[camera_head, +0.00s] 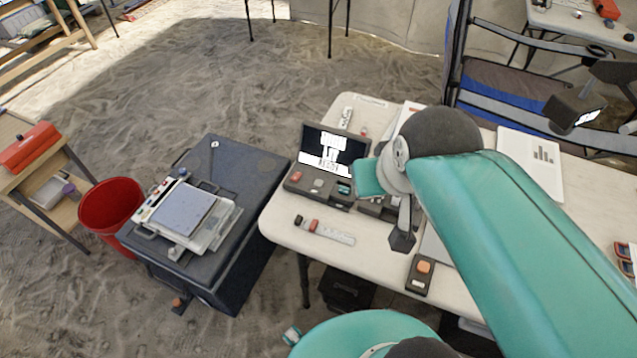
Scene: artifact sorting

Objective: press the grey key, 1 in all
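A dark console (325,196) with a lit screen (335,148) stands at the near left part of the white table (285,225). A row of coloured keys lies below the screen: a red key (297,176), a grey key (318,183) and a teal key (344,189). My gripper (402,240) hangs over the table to the right of the console, apart from the grey key. Only its dark end shows, and I cannot tell whether its fingers are open or shut. My teal arm hides the console's right side.
A small box with an orange button (424,267) lies near the table's front edge. A marked strip with small pieces (330,233) lies before the console. A dark case (262,165), a red bin (110,203) and a folding chair (510,85) stand around the table.

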